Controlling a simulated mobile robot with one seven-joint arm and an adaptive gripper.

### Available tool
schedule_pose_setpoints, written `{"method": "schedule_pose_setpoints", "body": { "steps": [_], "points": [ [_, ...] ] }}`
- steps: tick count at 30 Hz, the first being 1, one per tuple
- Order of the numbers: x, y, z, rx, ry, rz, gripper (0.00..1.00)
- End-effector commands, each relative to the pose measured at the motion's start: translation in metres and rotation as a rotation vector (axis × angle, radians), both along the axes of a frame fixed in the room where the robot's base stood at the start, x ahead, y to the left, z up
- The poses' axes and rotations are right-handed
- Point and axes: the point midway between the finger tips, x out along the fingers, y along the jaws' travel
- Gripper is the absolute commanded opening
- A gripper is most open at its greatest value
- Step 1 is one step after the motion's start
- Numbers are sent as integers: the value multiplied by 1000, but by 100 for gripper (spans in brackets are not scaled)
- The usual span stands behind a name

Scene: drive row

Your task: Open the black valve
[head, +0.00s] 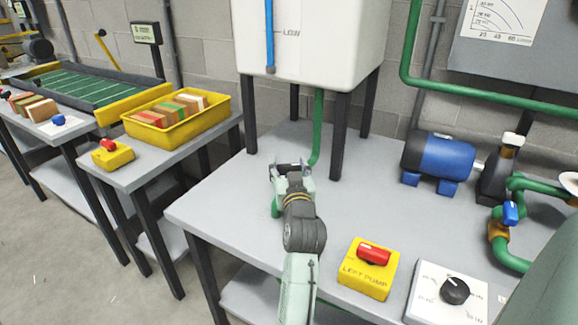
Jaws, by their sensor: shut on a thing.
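My gripper (291,168) is at the foot of the green pipe (318,125) that comes down under the white tank, just above the grey bench. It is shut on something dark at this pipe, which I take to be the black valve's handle. My gripper and wrist hide most of the valve, so its body and the angle of its handle cannot be made out.
The white tank (310,40) stands on dark legs behind my gripper. A yellow box with a red switch (373,253), a black-knob panel (455,291), a blue motor (438,158) and a blue-handled valve (511,213) are to the right. A yellow crate (205,115) is left.

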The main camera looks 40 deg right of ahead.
Motion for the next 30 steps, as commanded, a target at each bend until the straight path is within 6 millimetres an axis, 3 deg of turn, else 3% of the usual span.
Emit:
{"method": "schedule_pose_setpoints", "body": {
  "steps": [20,21,30],
  "points": [
    [0,0,-1,-1,3,74,26],
    [0,0,-1,-1,3,74,55],
    [0,0,-1,0,2,74,75]
  ]
}}
